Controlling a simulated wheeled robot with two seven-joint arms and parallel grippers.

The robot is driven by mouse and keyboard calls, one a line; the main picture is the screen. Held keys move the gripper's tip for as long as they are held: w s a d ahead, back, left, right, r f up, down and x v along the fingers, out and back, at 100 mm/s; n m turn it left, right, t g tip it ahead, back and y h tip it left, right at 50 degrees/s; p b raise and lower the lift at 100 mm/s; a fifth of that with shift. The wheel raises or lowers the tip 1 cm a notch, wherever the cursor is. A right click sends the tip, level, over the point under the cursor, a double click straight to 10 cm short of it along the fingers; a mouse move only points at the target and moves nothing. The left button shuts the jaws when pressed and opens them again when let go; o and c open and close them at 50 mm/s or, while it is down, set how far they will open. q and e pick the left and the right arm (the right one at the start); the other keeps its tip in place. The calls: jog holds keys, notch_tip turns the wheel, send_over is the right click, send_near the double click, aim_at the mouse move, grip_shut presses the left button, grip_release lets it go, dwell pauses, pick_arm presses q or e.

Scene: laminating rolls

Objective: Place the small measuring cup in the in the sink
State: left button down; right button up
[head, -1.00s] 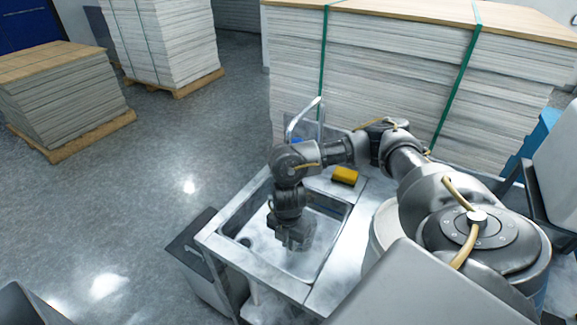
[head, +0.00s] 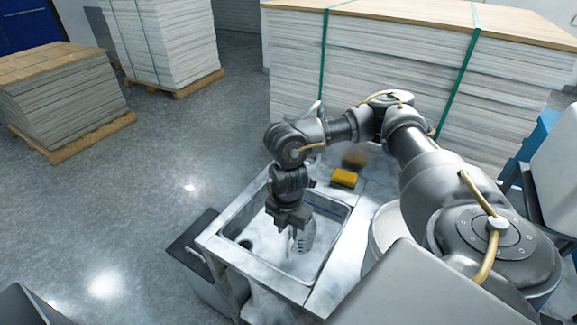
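A small clear measuring cup (head: 306,237) shows in the basin of the metal sink (head: 326,262), just below and to the right of my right gripper (head: 290,229). A pale upright piece, perhaps its handle, shows at its left side. My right gripper points down over the basin with its fingers close to the cup. I cannot tell whether the fingers touch the cup or are apart, or whether the cup rests on the basin floor. My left gripper is not in view.
A yellow sponge (head: 344,178) and a blurred brown item (head: 355,158) lie on the counter behind the basin. The faucet (head: 316,108) is partly hidden by my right arm. Tall strapped board stacks (head: 400,70) stand behind.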

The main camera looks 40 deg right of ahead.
aim_at(289, 245)
jog(key=shift+r, duration=2.55)
jog(key=shift+f, duration=0.1)
notch_tip(289, 245, down, 12)
jog(key=shift+f+b, duration=0.15)
jog(key=shift+b, duration=0.6)
